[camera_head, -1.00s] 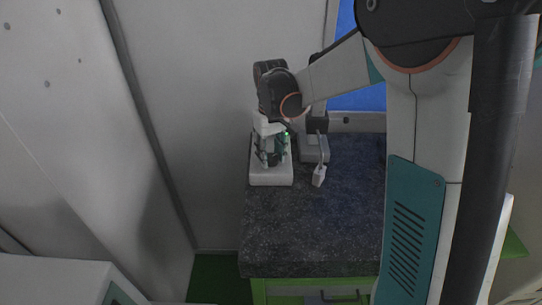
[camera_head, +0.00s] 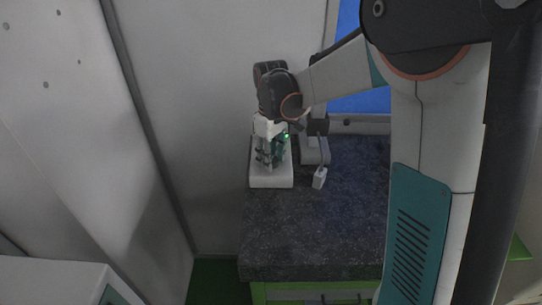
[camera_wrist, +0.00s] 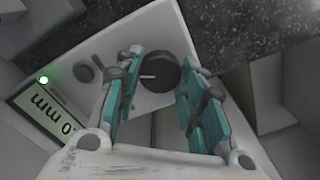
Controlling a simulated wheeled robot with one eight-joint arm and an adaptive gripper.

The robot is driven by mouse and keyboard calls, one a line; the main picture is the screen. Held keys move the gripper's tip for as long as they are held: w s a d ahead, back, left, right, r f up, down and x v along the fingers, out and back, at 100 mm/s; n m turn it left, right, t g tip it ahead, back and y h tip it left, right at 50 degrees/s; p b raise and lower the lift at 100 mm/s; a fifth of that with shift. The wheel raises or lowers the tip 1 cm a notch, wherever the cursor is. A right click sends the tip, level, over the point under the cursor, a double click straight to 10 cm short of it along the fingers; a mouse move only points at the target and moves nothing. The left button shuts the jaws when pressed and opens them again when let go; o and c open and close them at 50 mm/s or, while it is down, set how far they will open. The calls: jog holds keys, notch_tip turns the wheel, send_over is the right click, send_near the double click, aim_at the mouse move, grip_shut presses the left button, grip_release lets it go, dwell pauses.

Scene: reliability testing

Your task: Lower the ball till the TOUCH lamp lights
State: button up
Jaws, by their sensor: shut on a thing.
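My gripper (camera_wrist: 156,100) has teal fingers and points down over a white instrument (camera_wrist: 155,30), also seen in the head view (camera_head: 271,181). The fingers are shut on a dark round knob (camera_wrist: 160,72) with a pale line on it. A small green lamp (camera_wrist: 43,80) glows on the instrument; I cannot read a label beside it. A green display (camera_wrist: 48,118) shows a figure ending in "0 mm", its first part cut off or hidden. I cannot make out the ball.
A smaller dark round part (camera_wrist: 85,73) sits on the instrument near the left finger. The instrument stands on a dark speckled worktop (camera_head: 310,235) beside a wall. A small white block (camera_head: 319,178) hangs or lies to its right. The front of the worktop is clear.

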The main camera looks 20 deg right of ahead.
jog(key=o, duration=1)
jog(key=shift+o, duration=0.2)
jog(key=shift+r, duration=0.1)
notch_tip(320, 180, up, 12)
dwell(0.3)
